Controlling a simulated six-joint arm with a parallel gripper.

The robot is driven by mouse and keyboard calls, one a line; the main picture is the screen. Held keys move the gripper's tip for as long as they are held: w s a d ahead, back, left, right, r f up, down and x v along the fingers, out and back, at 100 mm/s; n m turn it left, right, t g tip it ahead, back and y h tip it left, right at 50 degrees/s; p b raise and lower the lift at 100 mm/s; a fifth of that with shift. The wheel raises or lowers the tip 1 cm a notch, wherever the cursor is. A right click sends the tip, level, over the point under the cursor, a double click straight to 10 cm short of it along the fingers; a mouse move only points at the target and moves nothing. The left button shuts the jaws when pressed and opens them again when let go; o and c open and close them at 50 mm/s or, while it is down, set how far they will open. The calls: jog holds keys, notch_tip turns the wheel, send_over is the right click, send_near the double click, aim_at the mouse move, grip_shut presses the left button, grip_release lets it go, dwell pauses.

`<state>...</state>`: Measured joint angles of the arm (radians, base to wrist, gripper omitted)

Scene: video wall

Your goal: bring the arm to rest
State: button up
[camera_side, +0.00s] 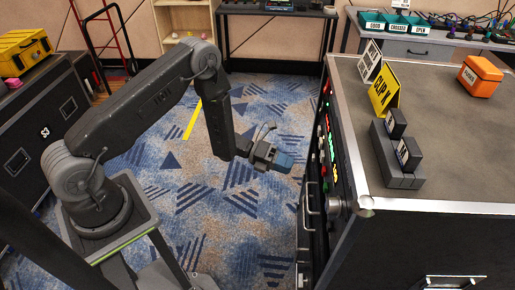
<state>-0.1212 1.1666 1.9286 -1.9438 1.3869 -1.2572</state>
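My gripper (284,161) is at the end of my arm, which reaches from the lower left and bends down in the middle of the view. The gripper hangs in the air over the blue patterned carpet, a little left of the front panel of the black rack case (325,150). A small gap of carpet seems to lie between its tip and the panel. The gripper's end looks blue-grey and blocky. It is too small to tell whether its fingers are open or hold anything.
On the case top are a yellow sign (384,91), a grey block holder (383,150) and an orange box (480,75). Handles (307,205) stick out from the case front. A yellow case (22,50) and a red hand truck (108,40) stand at left. Carpet (240,200) lies open below.

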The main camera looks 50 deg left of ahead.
jog(key=s+d+r+m+g+y, duration=0.2)
jog(key=s+d+r+m+g, duration=0.3)
jog(key=r+m, duration=0.65)
jog(key=s+r+m+g+y, duration=0.1)
jog(key=s+r+m+g, duration=0.4)
jog(key=r+m, duration=0.6)
jog(key=s+a+r+m+t+y, duration=0.4)
jog(key=s+m+y, duration=0.1)
jog(key=s+m, duration=0.2)
jog(key=s+a+r+m+t+y, duration=0.3)
jog(key=s+a+r+m+y, duration=0.1)
jog(key=s+m, duration=0.4)
jog(key=shift+s+a+r+t+y, duration=0.35)
jog(key=shift+s+r+y, duration=0.25)
jog(key=shift+s+y, duration=0.35)
jog(key=shift+w+d, duration=0.1)
jog(key=shift+w, duration=0.05)
jog(key=shift+c, duration=0.5)
